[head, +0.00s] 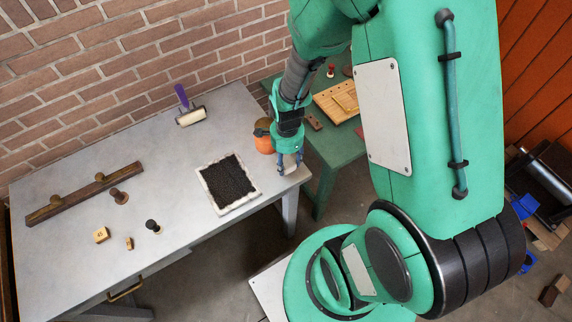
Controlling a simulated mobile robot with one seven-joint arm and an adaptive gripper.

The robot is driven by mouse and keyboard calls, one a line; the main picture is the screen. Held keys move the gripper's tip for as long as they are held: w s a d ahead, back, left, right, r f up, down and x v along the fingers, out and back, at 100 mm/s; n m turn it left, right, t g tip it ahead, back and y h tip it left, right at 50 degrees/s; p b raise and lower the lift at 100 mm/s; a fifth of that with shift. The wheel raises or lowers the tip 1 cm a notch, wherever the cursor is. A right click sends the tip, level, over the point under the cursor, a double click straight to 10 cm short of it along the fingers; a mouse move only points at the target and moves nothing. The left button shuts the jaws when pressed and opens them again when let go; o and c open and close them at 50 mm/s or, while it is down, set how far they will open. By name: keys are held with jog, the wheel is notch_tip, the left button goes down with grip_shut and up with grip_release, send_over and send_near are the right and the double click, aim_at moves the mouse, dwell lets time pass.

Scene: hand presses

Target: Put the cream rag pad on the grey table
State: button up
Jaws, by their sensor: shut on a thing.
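My gripper (289,162) points down at the right end of the grey table (130,248). Its blue-grey fingers are shut on a small pale thing, which looks like the cream rag pad (288,169). The fingers hide part of the pad. It is low over the table's right corner; I cannot tell whether it touches the top.
Left of my gripper lies a white-rimmed black slab (228,181). An orange jar (263,136) stands close behind. A purple-handled roller (190,114), a wooden bar (82,194) and small stamps (153,226) lie further left. A green table (337,146) adjoins behind right.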

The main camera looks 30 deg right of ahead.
aim_at(286, 165)
jog(key=shift+w, duration=0.3)
jog(key=shift+d+f, duration=0.1)
jog(key=shift+f, duration=0.3)
jog(key=shift+w+f+b, duration=0.1)
jog(key=shift+f+b, duration=0.35)
jog(key=shift+f, duration=0.95)
jog(key=shift+f, duration=0.2)
jog(key=o, duration=1.1)
jog(key=shift+r, duration=0.15)
notch_tip(286, 165, up, 12)
jog(key=shift+r+p, duration=0.1)
jog(key=shift+p, duration=1.1)
